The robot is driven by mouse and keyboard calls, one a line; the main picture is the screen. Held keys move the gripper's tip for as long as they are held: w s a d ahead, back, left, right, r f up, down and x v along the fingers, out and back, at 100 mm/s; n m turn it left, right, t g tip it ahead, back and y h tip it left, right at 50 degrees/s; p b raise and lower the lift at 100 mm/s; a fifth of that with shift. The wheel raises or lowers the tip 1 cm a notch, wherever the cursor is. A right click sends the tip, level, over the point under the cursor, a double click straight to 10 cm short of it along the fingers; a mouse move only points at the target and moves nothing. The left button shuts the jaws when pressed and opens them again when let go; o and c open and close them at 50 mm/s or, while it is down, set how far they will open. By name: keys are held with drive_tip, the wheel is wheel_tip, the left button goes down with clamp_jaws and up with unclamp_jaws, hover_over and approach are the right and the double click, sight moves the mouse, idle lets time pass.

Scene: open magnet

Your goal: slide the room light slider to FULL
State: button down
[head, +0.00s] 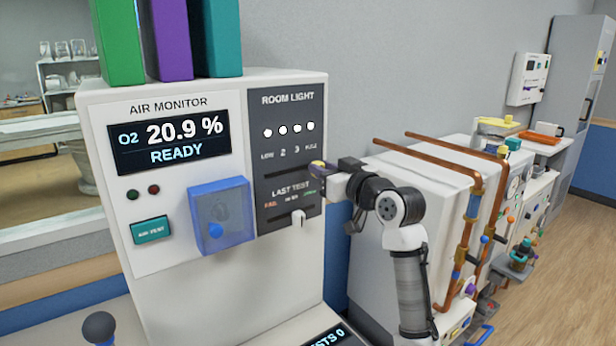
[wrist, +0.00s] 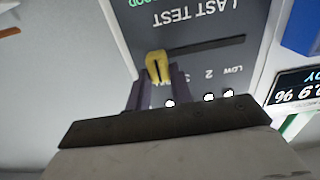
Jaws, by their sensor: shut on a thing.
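The room light slider is a yellow knob (wrist: 157,64) at the end of a dark horizontal slot in the ROOM LIGHT panel (head: 288,140). In the head view the knob (head: 316,165) is at the slot's right end, under the FULL label. The white lights above the labels are all lit. My gripper (head: 325,169) is at the knob from the right, and in the wrist view its two purple-grey fingers (wrist: 158,78) are closed on it. The fingers and arm hide part of the knob in the head view.
Below is a LAST TEST slider with a white knob (head: 298,217). A blue clear cover (head: 219,214) juts out left of the panel. White cabinets with copper pipes (head: 470,205) stand on the right, behind my arm.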

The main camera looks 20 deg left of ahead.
drive_tip(key=shift+w+d+r, duration=0.1)
drive_tip(key=shift+w+d, duration=0.05)
drive_tip(key=c, duration=1.2)
unclamp_jaws()
drive_tip(key=shift+w, duration=0.1)
drive_tip(key=shift+c, duration=0.2)
drive_tip(key=b+v, duration=0.4)
drive_tip(key=v, duration=1)
drive_tip(key=shift+b, duration=0.4)
